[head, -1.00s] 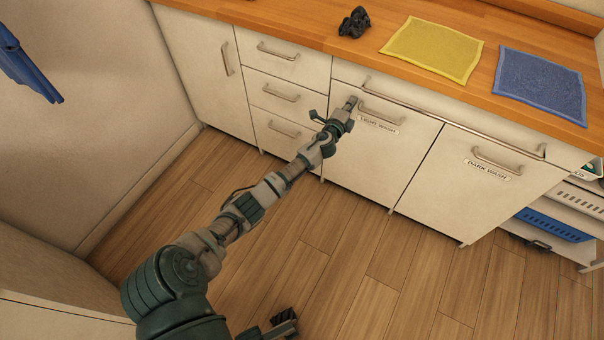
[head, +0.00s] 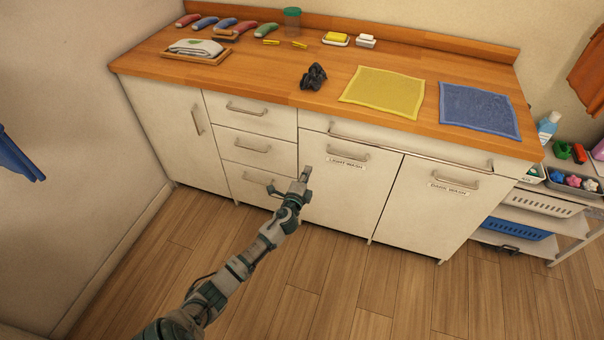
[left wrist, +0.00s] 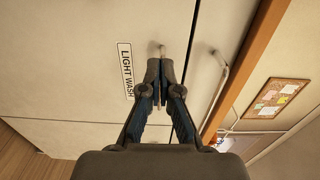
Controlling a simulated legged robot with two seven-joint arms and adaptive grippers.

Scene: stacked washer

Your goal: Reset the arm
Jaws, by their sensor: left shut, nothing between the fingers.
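My left arm reaches in from the bottom of the head view. Its gripper (head: 306,174) is in front of the cabinet, beside the left edge of the door labelled LIGHT WASH (head: 343,190). The left wrist view shows the two dark fingers (left wrist: 162,82) shut together with nothing between them. The LIGHT WASH label (left wrist: 126,70) shows just left of the fingers there. The light wash door looks closed. I cannot tell the exact gap between the fingertips and the cabinet. My right gripper is not in view.
The DARK WASH door (head: 435,208) is closed at right. The wooden counter (head: 275,80) holds a dark crumpled cloth (head: 313,77), a yellow mat (head: 383,92), a blue mat (head: 478,109) and several small items. A shelf cart with a blue basket (head: 517,229) stands at right. Open floor lies in front.

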